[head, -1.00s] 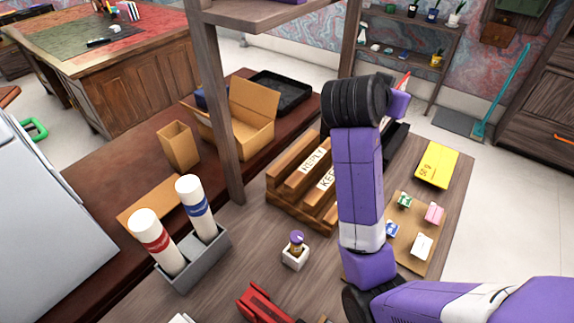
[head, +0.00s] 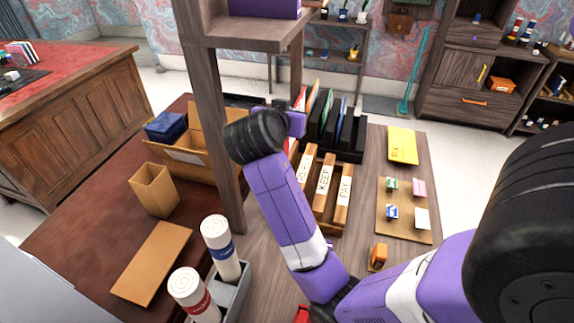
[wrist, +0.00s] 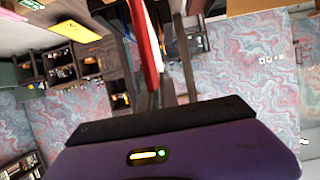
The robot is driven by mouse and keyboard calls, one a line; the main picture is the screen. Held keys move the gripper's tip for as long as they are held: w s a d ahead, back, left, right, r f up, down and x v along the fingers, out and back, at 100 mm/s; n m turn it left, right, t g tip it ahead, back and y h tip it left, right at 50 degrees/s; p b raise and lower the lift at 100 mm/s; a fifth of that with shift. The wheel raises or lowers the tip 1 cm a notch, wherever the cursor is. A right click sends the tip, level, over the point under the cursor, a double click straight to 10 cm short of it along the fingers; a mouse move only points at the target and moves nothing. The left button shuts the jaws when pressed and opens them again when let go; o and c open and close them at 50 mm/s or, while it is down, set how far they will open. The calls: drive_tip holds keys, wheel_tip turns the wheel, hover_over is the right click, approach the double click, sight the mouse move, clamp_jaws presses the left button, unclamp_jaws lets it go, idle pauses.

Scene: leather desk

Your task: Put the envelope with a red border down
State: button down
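My gripper (head: 296,122) is at the end of the purple arm, above the far left side of the wooden letter sorter (head: 325,222). A thin red-and-white piece, which looks like the envelope with a red border (head: 301,98), stands up at the gripper and moves with it. In the wrist view the envelope (wrist: 148,50) shows nearly edge-on, reaching the dark bar of my gripper. The fingertips are hidden, but the gripper appears shut on it. The sorter's slots carry labels, with KEEP (head: 324,178) and PAY (head: 345,190) readable; the leftmost label is partly covered by my arm.
A black file rack (head: 352,140) with upright folders stands behind the sorter. A yellow envelope (head: 402,145) and a cork board (head: 408,230) lie to the right. A shelf post (head: 218,150), an open carton (head: 180,158) and a tube holder (head: 238,290) are to the left.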

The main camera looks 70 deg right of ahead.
wheel_tip(320, 180, down, 15)
idle(0.5)
drive_tip(key=shift+f, duration=0.15)
drive_tip(key=shift+f, duration=0.15)
drive_tip(key=c, duration=1.6)
unclamp_jaws()
